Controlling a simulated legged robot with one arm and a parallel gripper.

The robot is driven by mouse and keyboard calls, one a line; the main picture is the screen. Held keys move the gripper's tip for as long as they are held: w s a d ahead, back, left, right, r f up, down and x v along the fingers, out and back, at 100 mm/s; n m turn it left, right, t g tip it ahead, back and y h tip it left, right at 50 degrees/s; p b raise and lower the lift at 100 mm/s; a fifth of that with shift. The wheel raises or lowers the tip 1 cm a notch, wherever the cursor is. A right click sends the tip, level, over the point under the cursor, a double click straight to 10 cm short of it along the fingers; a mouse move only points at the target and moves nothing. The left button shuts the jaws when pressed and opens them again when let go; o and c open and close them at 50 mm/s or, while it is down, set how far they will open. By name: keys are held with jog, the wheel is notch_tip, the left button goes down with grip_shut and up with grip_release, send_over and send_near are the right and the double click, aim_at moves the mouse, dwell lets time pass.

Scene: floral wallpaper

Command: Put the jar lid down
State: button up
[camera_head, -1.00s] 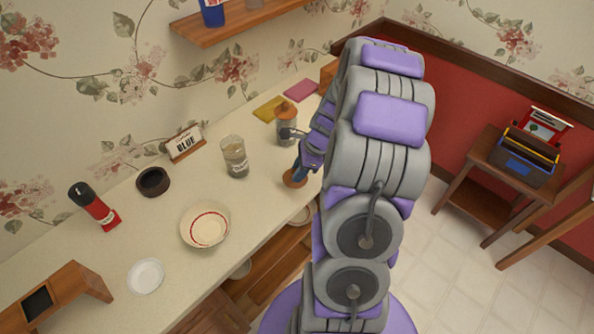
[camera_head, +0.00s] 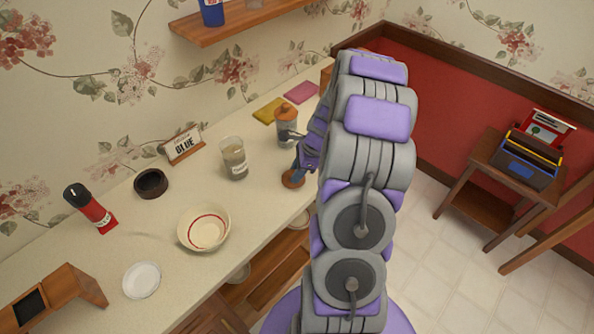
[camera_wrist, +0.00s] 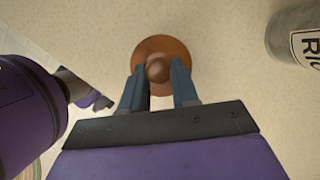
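The brown jar lid (camera_head: 292,179) is round, with a knob on top (camera_wrist: 157,69). It is low over the counter near the front edge; I cannot tell whether it touches the counter. My gripper (camera_wrist: 160,75) points down, its two blue fingers closed on either side of the lid's knob. In the head view my gripper (camera_head: 299,164) is partly hidden by my arm. A clear open jar (camera_head: 234,160) with a label stands left of the lid, and its side shows at the top right of the wrist view (camera_wrist: 297,35).
A jar with an orange lid (camera_head: 287,130) stands behind my gripper. A bowl (camera_head: 204,228), white plate (camera_head: 142,281), dark round dish (camera_head: 151,184), red bottle (camera_head: 91,208) and name sign (camera_head: 184,146) are on the counter (camera_head: 255,205). Bare counter surrounds the lid.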

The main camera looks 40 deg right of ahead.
jog(key=o, duration=0.4)
jog(key=p+v, duration=0.3)
jog(key=v, duration=0.9)
jog(key=s+a+r+n+g, duration=0.15)
jog(key=a+r+n, duration=0.4)
jog(key=a, duration=0.55)
jog(key=s+a+r+n+g, duration=0.1)
jog(key=s+a+r+n, duration=0.25)
jog(key=a+n, duration=0.45)
jog(key=s+a+r+n+g+h, duration=0.1)
jog(key=s+a+n, duration=0.5)
jog(key=s, duration=0.3)
jog(key=s+a+r+n+g+h, duration=0.1)
jog(key=s+a+r+n+h, duration=0.1)
jog(key=s+a+n, duration=0.4)
jog(key=s, duration=0.3)
jog(key=shift+a, duration=0.1)
